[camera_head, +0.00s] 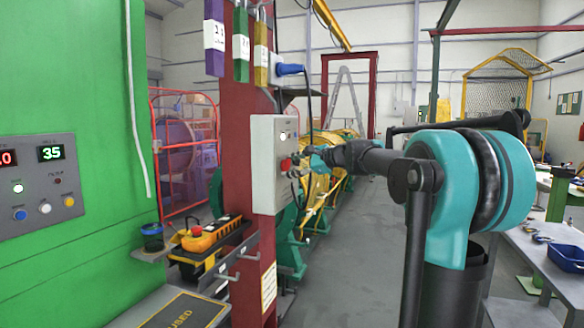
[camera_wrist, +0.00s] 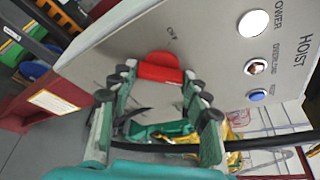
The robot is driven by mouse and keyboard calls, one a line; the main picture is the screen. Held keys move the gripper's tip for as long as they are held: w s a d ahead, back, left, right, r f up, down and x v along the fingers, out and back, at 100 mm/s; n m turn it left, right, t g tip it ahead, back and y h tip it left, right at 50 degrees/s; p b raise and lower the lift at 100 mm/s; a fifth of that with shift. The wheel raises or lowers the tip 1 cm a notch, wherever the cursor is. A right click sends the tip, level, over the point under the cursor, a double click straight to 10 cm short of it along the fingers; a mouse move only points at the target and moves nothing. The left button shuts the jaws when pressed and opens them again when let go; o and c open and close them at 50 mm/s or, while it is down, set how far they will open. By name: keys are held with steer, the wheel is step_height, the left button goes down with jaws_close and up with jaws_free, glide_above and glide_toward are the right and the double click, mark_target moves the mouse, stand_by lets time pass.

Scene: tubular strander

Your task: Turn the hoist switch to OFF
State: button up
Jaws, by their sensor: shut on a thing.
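The hoist box (camera_head: 270,180) is a pale grey panel mounted on a dark red post. Its red switch (camera_head: 286,164) shows on its right side in the head view. In the wrist view the red switch (camera_wrist: 160,66) lies between my fingertips, with a small tilted label that looks like OFF (camera_wrist: 170,33) beside it. My gripper (camera_wrist: 160,80) is shut on the switch, one finger on each side. It also reaches the box in the head view (camera_head: 302,160). The fingers hide part of the switch, so I cannot tell its exact setting.
The panel also carries a white POWER lamp (camera_wrist: 254,23), an overload lamp (camera_wrist: 256,66) and a blue button (camera_wrist: 257,95). A black cable (camera_wrist: 240,143) crosses below my fingers. Padlocks (camera_head: 240,50) hang on the post above the box. A blue plug (camera_head: 290,70) sits nearby.

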steer(key=shift+f+n+t+y, duration=0.1)
steer(key=shift+n+t+y, duration=0.65)
steer(key=shift+n, duration=2)
steer(key=shift+f+n+t+y, duration=0.15)
steer(key=shift+n+t+y, duration=0.55)
steer(key=shift+n, duration=2.1)
steer(key=shift+f+n+t+y, duration=0.1)
steer(key=shift+n+t+y, duration=0.6)
steer(key=shift+n, duration=2.05)
steer(key=shift+y, duration=0.25)
steer(key=o, duration=1.2)
steer(key=shift+c, duration=0.2)
steer(key=v, duration=1.2)
steer(key=shift+w+d+r, duration=0.1)
